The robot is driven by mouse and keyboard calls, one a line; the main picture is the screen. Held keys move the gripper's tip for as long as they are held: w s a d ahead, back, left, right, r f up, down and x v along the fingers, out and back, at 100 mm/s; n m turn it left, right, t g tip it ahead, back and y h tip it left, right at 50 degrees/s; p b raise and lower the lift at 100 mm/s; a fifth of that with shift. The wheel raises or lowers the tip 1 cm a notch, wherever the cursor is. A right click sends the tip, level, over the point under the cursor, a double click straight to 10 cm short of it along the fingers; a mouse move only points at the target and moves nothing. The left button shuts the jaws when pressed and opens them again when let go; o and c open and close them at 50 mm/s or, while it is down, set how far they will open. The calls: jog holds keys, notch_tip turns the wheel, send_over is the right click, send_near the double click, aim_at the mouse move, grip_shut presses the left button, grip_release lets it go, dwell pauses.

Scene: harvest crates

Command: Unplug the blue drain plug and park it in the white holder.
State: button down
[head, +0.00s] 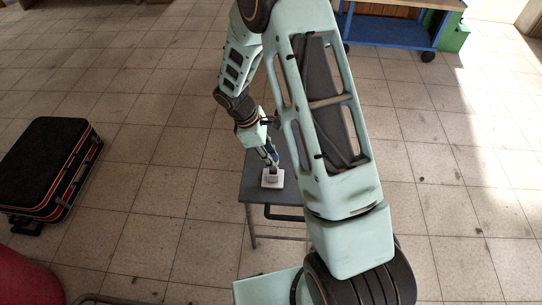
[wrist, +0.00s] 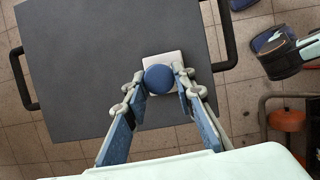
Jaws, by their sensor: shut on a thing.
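The blue drain plug (wrist: 158,78) shows as a round blue cap between my fingertips in the wrist view. My gripper (wrist: 160,86) is shut on it, one finger on each side. The white holder (wrist: 151,61) is a pale square block directly under the plug. In the head view the white holder (head: 267,184) sits on the small grey table, with my gripper (head: 272,161) pointing down just above it. The cap hides the middle of the holder in the wrist view, so I cannot tell how deep the plug sits or whether it is clear of the block.
The dark grey tabletop (wrist: 95,55) is otherwise bare, with black handle bars at its sides. A black suitcase (head: 45,165) lies on the tiled floor at left. A blue wheeled cart (head: 395,30) stands at the back right. A red object (head: 25,280) is at bottom left.

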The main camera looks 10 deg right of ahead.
jog(key=shift+f+b, duration=0.8)
jog(key=shift+f, duration=0.4)
jog(key=c, duration=1.5)
grip_release()
jog(key=shift+c, duration=0.2)
jog(key=shift+r, duration=0.1)
jog(key=v, duration=1.2)
